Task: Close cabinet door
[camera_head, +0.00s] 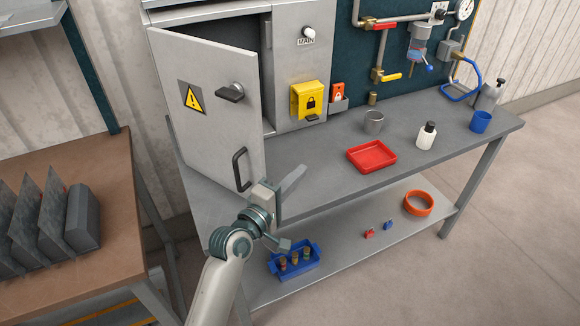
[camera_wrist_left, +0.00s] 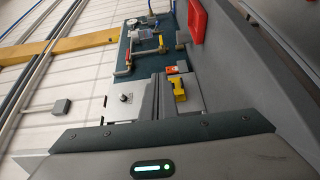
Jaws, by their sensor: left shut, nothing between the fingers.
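The cabinet door (camera_head: 207,101) is light grey and stands open, swung out to the left of the grey cabinet (camera_head: 288,64). It has a yellow warning sign, a dark latch knob (camera_head: 231,92) and a black pull handle (camera_head: 240,169). The dark cabinet interior shows only as a strip above and beside the door. My left gripper (camera_head: 292,180) is shut and empty, in front of the door's lower right edge, right of the handle. Whether it touches the door I cannot tell. In the left wrist view the cabinet front (camera_wrist_left: 129,107) shows beyond the gripper body. My right gripper is not in view.
The grey workbench (camera_head: 322,158) holds a red tray (camera_head: 371,156), a grey cup (camera_head: 374,122), a white bottle (camera_head: 426,135) and a blue cup (camera_head: 481,121). A yellow lock box (camera_head: 309,100) is on the cabinet front. A brown table (camera_head: 75,175) with grey panels stands left.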

